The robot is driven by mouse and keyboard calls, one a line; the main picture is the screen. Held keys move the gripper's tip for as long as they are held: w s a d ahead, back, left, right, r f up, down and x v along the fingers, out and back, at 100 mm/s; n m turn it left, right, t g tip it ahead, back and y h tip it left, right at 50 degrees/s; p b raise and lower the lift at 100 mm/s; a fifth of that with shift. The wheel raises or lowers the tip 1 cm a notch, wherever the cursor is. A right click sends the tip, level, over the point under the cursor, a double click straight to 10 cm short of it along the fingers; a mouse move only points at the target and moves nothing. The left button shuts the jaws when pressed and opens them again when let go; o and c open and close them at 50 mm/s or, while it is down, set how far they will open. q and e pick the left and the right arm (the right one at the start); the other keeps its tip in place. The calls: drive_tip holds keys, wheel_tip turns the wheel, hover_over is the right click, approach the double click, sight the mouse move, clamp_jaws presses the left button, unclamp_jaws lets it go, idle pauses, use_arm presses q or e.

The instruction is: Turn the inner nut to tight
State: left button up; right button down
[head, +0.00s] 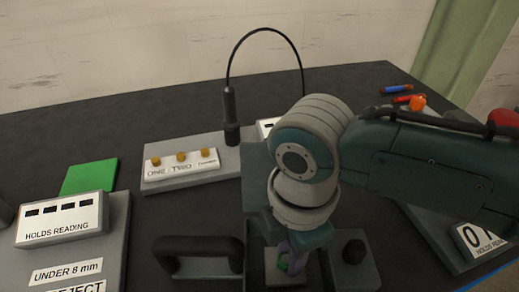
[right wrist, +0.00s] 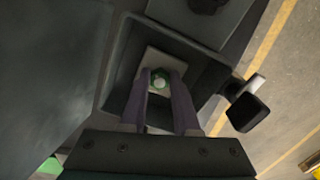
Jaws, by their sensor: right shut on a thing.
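I cannot tell from the markings whether this nut is the inner one. My left gripper is not in view.
A dark handle (head: 200,246) stands left of the nut and a black knob (head: 353,251) to its right. Behind is a panel with yellow buttons (head: 181,157) and a corded black tool (head: 230,110). A reading box (head: 64,222) and green square (head: 90,177) are at left.

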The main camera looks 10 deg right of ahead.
drive_tip(key=m+p, duration=0.2)
drive_tip(key=m, duration=0.2)
drive_tip(key=shift+s+r+p, duration=0.1)
drive_tip(key=shift+r+p, duration=0.05)
drive_tip(key=shift+p, duration=0.15)
drive_tip(key=shift+a+m+p, duration=0.1)
drive_tip(key=shift+m+p, duration=0.6)
drive_tip(key=shift+m, duration=1.5)
drive_tip(key=c, duration=0.6)
unclamp_jaws()
drive_tip(key=shift+c, duration=0.2)
wheel_tip(320, 180, up, 10)
drive_tip(key=p, duration=0.3)
drive_tip(key=shift+p, duration=0.35)
drive_tip(key=shift+s+f, duration=0.1)
drive_tip(key=shift+f, duration=0.1)
